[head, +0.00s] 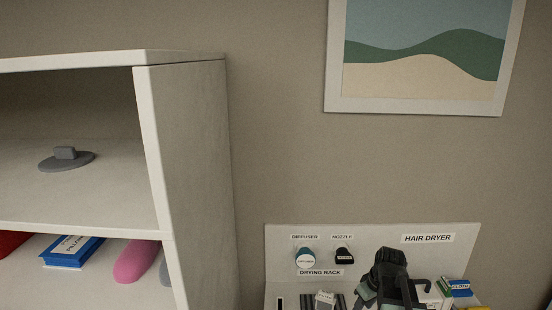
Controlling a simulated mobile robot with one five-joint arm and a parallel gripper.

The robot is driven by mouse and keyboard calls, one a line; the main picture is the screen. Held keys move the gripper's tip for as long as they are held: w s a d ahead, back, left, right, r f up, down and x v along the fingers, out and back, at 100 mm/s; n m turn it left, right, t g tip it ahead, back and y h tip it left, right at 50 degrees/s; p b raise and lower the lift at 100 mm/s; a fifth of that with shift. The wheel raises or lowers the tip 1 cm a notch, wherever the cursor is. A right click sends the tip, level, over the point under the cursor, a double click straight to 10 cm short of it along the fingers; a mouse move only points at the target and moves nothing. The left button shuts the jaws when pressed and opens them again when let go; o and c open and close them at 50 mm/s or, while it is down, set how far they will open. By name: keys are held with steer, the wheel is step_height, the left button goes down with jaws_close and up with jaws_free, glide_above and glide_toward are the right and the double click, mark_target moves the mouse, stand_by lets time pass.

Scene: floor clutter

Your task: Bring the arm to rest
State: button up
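A dark, angular shape (390,275) with teal patches stands in front of the rack at the bottom of the head view, below the "HAIR DRYER" label. I cannot tell whether it is part of my arm and gripper or a dryer on the rack. Its lower end is cut off by the frame edge. No gripper fingers can be made out clearly, and no held object can be made out.
A shelf unit (190,160) stands at left, with a grey disc-shaped item (67,160), a blue box (74,252) and a pink item (136,261). A picture (425,50) hangs above.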

steer(key=shift+g, duration=0.6)
steer(key=a+f+b, duration=0.1)
steer(key=a, duration=0.2)
steer(key=s+a+f, duration=0.1)
steer(key=a+f, duration=0.1)
steer(key=a, duration=0.2)
steer(key=s+a+f+b, duration=0.1)
steer(key=a, duration=0.3)
steer(key=shift+s+a+f+b, duration=0.1)
steer(key=shift+a+f+b, duration=0.1)
steer(key=shift+f+b, duration=0.1)
steer(key=s+a+f+m+g+h, duration=0.1)
steer(key=s+a+m, duration=0.2)
steer(key=s, duration=0.3)
steer(key=shift+m+b, duration=0.4)
steer(key=shift+m, duration=0.5)
